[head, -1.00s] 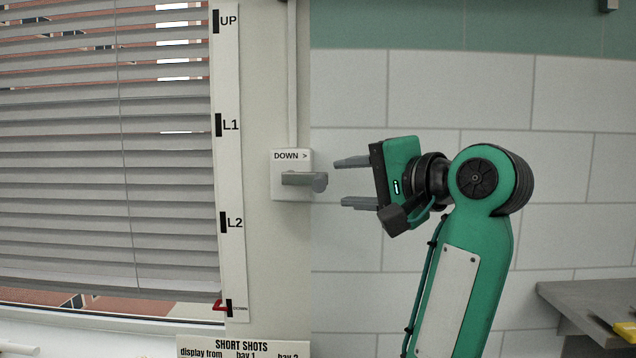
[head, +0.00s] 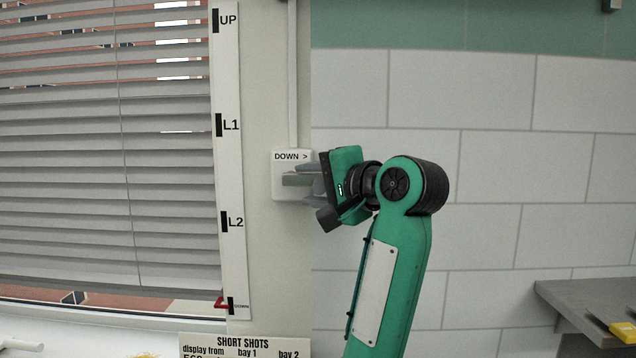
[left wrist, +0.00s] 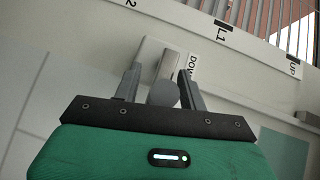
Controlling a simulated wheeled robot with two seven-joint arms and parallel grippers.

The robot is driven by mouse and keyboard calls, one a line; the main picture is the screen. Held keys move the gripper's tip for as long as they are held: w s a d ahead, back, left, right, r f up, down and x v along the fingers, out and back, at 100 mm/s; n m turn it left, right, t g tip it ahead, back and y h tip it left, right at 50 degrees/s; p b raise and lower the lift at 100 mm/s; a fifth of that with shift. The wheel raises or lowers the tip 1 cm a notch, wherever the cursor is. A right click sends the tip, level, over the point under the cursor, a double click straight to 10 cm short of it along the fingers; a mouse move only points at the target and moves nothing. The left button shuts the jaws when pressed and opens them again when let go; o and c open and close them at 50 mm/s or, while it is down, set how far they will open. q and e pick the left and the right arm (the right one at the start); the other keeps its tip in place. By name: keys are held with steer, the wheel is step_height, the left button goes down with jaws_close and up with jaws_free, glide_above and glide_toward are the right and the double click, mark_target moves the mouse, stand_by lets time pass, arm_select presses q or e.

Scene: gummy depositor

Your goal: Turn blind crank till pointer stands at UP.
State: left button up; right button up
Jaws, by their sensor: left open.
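The blind crank (head: 296,180) is a grey handle on a white plate marked "DOWN >" on the wall beside the window. My left gripper (head: 308,182) is at the crank, coming from the right. In the left wrist view the crank's round knob (left wrist: 163,93) sits between the two open fingers of my left gripper (left wrist: 160,74), with gaps beside it. The red pointer (head: 220,304) stands at the DOWN mark, at the bottom of the white scale strip (head: 228,175) with marks UP, L1, L2 and DOWN. My right gripper is not in view.
The grey slatted blind (head: 100,180) hangs lowered over most of the window. A "SHORT SHOTS" sign (head: 245,343) stands below the strip. A grey shelf (head: 585,300) with a yellow item is at the lower right. The tiled wall between is clear.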

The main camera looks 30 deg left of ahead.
arm_select(q)
steer(key=shift+c, duration=0.2)
steer(key=c, duration=0.7)
step_height(320, 180, up, 2)
steer(key=shift+s+r+p, duration=0.1)
steer(key=shift+r+p, duration=0.05)
steer(key=shift+p, duration=0.4)
steer(key=shift+o, duration=0.6)
steer(key=shift+a+r, duration=0.1)
steer(key=shift+r, duration=0.15)
